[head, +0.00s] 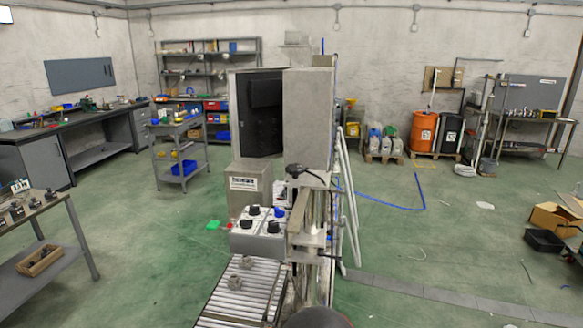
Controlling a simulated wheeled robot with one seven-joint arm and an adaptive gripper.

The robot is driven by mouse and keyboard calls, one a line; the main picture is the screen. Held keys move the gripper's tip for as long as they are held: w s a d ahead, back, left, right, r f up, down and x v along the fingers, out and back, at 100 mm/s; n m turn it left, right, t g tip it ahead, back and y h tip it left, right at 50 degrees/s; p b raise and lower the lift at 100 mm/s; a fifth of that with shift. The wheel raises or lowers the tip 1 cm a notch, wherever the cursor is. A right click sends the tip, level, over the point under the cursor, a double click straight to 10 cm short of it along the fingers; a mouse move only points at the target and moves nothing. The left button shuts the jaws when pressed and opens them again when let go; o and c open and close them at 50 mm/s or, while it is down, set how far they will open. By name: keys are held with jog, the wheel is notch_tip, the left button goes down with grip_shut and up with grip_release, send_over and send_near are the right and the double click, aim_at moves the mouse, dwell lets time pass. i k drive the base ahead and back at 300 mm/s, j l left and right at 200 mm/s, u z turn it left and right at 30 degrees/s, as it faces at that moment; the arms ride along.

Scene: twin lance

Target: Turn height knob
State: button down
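I cannot read labels, so I cannot tell which is the height knob. A black handle-like part (304,171) sits on top of the grey upright beside the box. My gripper is not in view.
A roller conveyor (240,294) with small grey metal parts runs below the control box. A tall grey cabinet (305,120) stands behind it. A work table (35,225) is at the left.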

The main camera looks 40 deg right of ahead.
aim_at(294, 170)
jog(key=i+l, duration=0.1)
jog(key=l, duration=0.5)
jog(key=i+l+u, duration=0.1)
jog(key=l, duration=0.45)
jog(key=i+l, duration=0.1)
jog(key=l, duration=0.5)
jog(key=i+u, duration=0.05)
